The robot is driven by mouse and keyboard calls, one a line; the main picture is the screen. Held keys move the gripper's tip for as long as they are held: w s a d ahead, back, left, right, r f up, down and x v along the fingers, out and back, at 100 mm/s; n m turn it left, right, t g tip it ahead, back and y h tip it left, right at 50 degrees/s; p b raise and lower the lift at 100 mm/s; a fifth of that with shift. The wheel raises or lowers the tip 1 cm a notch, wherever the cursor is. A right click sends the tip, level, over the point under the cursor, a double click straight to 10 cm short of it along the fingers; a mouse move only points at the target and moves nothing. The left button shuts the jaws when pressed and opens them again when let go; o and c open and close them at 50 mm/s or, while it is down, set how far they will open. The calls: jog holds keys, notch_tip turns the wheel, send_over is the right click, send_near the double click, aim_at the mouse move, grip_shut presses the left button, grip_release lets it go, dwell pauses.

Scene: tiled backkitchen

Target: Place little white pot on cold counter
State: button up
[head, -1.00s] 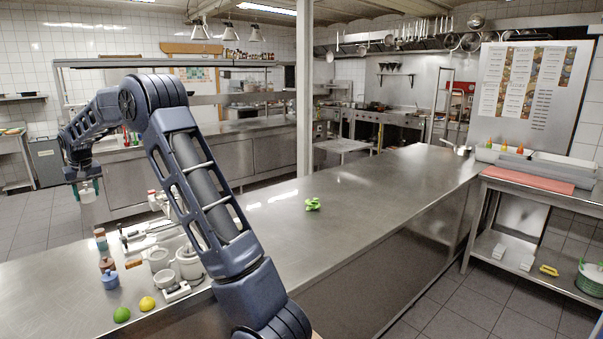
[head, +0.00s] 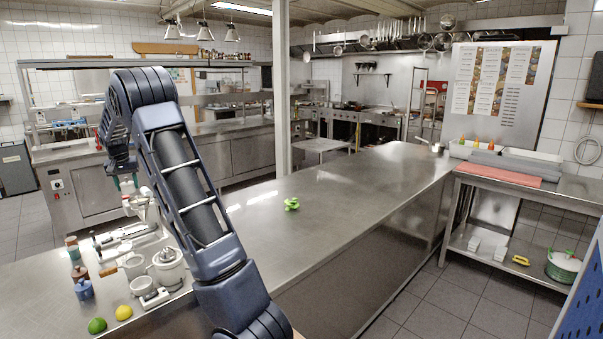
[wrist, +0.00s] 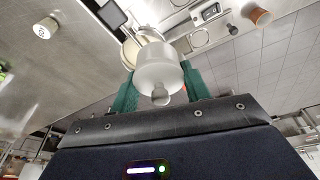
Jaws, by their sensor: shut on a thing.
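The little white pot (wrist: 157,68), a pale rounded vessel with a small knob, is between the green fingers of my gripper (wrist: 158,88) in the wrist view. The fingers are shut on its sides. In the head view my gripper (head: 127,187) hangs above the left part of the long steel counter (head: 340,208), over the group of small items; the pot is small and hard to make out there. I cannot tell from the frames which steel surface is the cold counter.
White pots (head: 167,268), a blue jar (head: 84,289), a lime (head: 97,325) and a lemon (head: 123,312) stand at the counter's left. A green item (head: 291,203) lies mid-counter, with bare steel around it. A side table with a red board (head: 516,171) stands right.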

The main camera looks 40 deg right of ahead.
jog(key=s+d+m+g+h, duration=0.1)
jog(key=s+d+m, duration=0.2)
jog(key=d, duration=0.8)
jog(key=s+d+m, duration=0.3)
jog(key=s+d, duration=0.1)
jog(key=d, duration=0.7)
jog(key=m+g, duration=0.1)
jog(key=m, duration=0.5)
send_over(246, 228)
jog(key=a, duration=0.1)
jog(key=shift+h, duration=0.5)
notch_tip(246, 228, down, 24)
jog(key=shift+s+a, duration=0.15)
jog(key=shift+f, duration=0.1)
jog(key=o, duration=1.4)
jog(key=shift+c, duration=0.2)
